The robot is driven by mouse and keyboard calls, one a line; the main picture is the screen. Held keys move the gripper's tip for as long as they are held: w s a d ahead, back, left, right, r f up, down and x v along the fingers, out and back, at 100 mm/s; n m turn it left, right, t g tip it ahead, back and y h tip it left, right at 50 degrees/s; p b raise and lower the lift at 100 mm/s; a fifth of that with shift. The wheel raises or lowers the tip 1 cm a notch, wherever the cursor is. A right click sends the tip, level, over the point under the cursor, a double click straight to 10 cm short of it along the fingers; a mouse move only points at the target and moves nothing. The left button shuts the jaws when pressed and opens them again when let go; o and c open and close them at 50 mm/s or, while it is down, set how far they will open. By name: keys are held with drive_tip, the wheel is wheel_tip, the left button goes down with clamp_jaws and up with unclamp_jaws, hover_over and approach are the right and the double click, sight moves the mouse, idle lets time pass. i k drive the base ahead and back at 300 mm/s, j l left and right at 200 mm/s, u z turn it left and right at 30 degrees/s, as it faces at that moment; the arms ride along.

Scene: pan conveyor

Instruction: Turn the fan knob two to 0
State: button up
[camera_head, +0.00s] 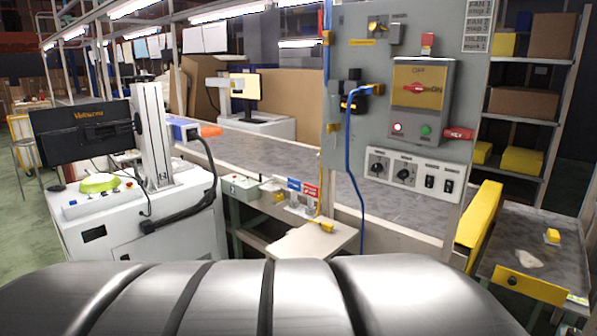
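A grey upright control panel (370,100) stands right of centre. Low on it is a white plate with two round dark knobs side by side. The left knob (377,168) and the right knob (404,174) each sit on a white dial with a small label above. The labels and dial marks are too small to read, so I cannot tell which number either knob points at, nor be sure which is fan knob two; the right one is second in the row. My gripper is not in view, and nothing touches the knobs.
Two black switches (430,183) sit right of the knobs. Above are a green button (426,130), a red-lit button (398,128) and a yellow box with a red rotary switch (415,88). A blue cable (348,150) hangs left of the knobs. A conveyor (270,160) runs behind.

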sight(404, 174)
drive_tip(key=z, duration=0.95)
